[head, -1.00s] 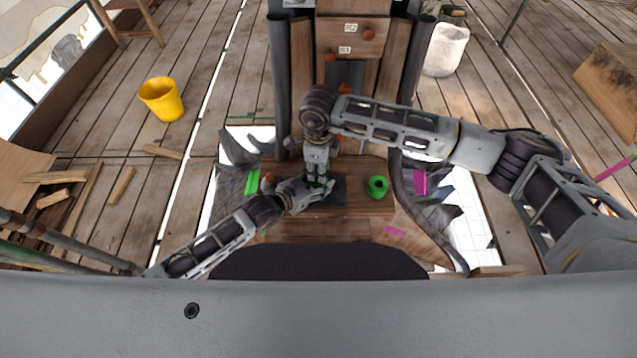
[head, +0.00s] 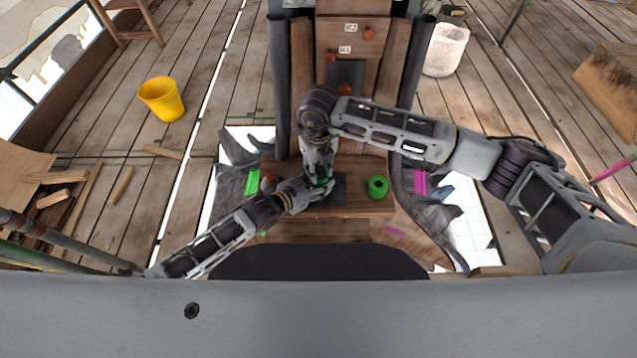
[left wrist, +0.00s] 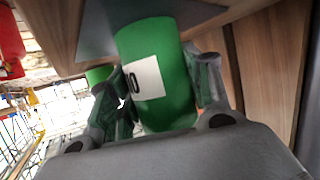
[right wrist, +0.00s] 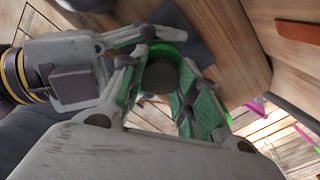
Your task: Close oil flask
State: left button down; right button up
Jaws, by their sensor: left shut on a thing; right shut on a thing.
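The oil flask (left wrist: 165,95) is a green cylinder with a white label, between the fingers of my left gripper (head: 311,190). My left gripper is shut around its side, above the wooden top (head: 355,206). My right gripper (head: 320,179) points down at the flask's top from above. In the right wrist view a dark round cap or stopper (right wrist: 160,78) shows between its fingers, with a green rim around it. The right gripper is shut on this. I cannot tell whether the cap is fully seated. The head view hides most of the flask behind the grippers.
A hollow green ring-like cup (head: 377,187) stands to the right on the wooden top. A dark mat (head: 339,185) lies beside the grippers. A yellow bucket (head: 161,98) and a white bin (head: 445,50) stand on the floor.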

jog(key=m, duration=0.4)
jog(key=shift+m, duration=0.4)
jog(key=m, duration=0.4)
jog(key=o, duration=1.2)
jog(key=shift+r, duration=6)
